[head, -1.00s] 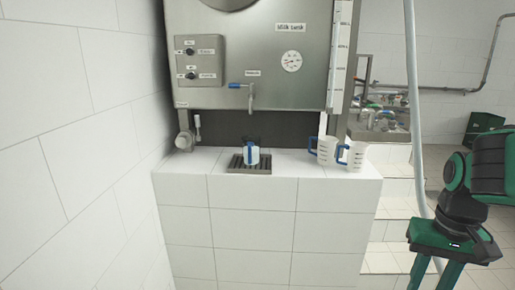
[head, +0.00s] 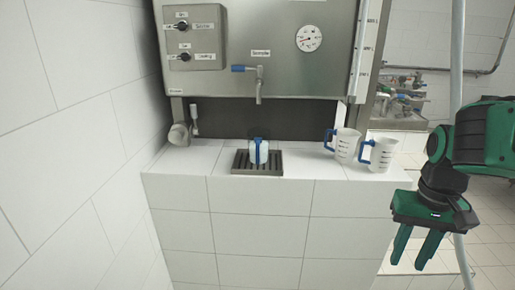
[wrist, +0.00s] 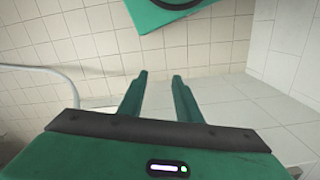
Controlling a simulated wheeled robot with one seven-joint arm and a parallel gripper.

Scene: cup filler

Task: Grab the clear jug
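Two pale jugs with blue handles and dark markings stand upright at the right end of the tiled counter: one farther left (head: 347,145) and one nearer its right edge (head: 383,155). A smaller white vessel with a blue handle (head: 264,154) stands on the drip tray. I cannot tell for sure which is the clear jug. My gripper (head: 417,262) is open and empty, fingers pointing down, to the right of the counter and lower than the jugs in the picture. In the wrist view its two fingers (wrist: 160,78) are apart with nothing between them; no jug shows there.
The white tiled counter (head: 265,210) has a dark slatted drip tray (head: 242,164) below the tap (head: 258,85) of a steel tank (head: 280,50). A tiled wall closes the left side. A pale hose (head: 457,50) hangs near my arm. A green object (wrist: 165,12) shows in the wrist view.

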